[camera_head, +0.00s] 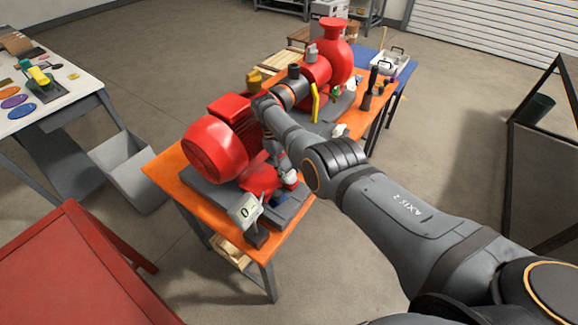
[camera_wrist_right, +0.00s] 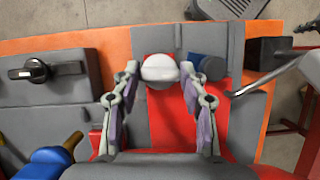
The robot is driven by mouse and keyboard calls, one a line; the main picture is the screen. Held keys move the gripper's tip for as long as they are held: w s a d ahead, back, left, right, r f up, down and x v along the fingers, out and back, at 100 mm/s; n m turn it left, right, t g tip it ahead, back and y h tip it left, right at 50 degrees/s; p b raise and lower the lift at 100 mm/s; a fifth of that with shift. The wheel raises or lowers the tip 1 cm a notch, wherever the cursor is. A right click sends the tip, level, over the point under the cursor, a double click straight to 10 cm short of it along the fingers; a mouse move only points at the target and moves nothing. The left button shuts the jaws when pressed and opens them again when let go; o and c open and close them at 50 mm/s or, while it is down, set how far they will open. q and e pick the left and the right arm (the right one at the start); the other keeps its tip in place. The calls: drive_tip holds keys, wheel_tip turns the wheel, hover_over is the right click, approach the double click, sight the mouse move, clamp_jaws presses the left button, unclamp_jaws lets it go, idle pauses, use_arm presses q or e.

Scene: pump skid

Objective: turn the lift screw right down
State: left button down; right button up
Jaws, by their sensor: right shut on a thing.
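The lift screw shows in the right wrist view as a pale rounded knob (camera_wrist_right: 160,70) over the red motor foot. My right gripper (camera_wrist_right: 160,68) has one finger on each side of this knob and is shut on it. In the head view my right gripper (camera_head: 287,176) is small and partly hidden by my own arm, low beside the red motor (camera_head: 217,148). A small display (camera_head: 246,211) that seems to read 0 stands on the skid's near end. My left gripper is not in view.
The skid stands on an orange table (camera_head: 180,195), with a red pump (camera_head: 334,52) at its far end. A grey bin (camera_head: 130,172) stands left.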

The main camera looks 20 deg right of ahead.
drive_tip(key=shift+n+p, duration=0.35)
drive_tip(key=shift+n, duration=0.15)
drive_tip(key=o, duration=1.1)
drive_tip(key=shift+o, duration=0.2)
